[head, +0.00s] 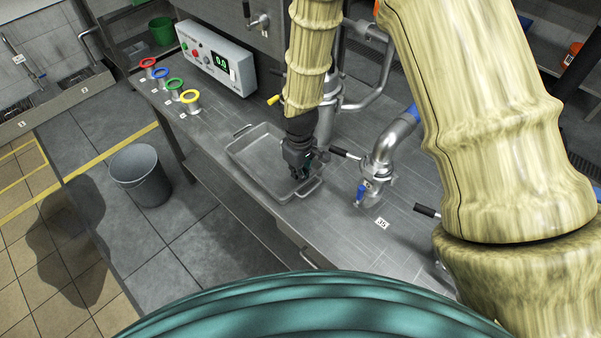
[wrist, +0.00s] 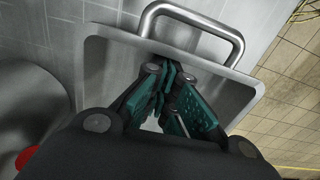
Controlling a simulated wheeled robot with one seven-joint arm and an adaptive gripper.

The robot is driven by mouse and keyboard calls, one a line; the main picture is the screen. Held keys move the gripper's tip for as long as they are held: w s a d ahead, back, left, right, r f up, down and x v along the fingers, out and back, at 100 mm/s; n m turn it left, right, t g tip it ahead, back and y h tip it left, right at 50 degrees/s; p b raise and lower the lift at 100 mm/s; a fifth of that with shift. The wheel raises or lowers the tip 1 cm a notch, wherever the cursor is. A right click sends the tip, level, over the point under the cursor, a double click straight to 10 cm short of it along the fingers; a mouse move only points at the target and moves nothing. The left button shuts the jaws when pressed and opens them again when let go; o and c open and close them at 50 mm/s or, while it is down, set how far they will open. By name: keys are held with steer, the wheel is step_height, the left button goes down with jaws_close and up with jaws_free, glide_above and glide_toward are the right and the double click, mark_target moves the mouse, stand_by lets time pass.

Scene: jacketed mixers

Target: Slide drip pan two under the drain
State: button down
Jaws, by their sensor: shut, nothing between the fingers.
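A shallow rectangular steel drip pan (head: 255,163) with a handle at each end lies on the steel bench. My gripper (head: 301,174) points down over the pan's near right end, its fingers shut and empty. In the wrist view the closed teal fingers (wrist: 172,95) are over the pan's inner end wall, close to the pan's looped handle (wrist: 195,22). Whether they touch the wall I cannot tell. A steel drain pipe with an elbow and valve (head: 385,160) stands right of the pan, with a blue tap at its front. The number on the pan is not visible.
A control box (head: 215,58) and several coloured rings (head: 175,84) stand at the bench's far left. Lever handles (head: 345,153) stick out near my gripper. A label (head: 382,223) marks the bench by the drain. A grey bucket (head: 140,175) is on the floor.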

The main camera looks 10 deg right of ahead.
mark_target(289, 174)
steer(key=w+a, duration=0.2)
steer(key=w, duration=0.1)
steer(key=shift+w+a, duration=0.2)
steer(key=shift+w+r, duration=0.1)
steer(key=shift+r, duration=0.2)
step_height(289, 174, up, 9)
steer(key=b, duration=0.2)
steer(key=shift+s+r, duration=0.2)
steer(key=shift+s, duration=0.05)
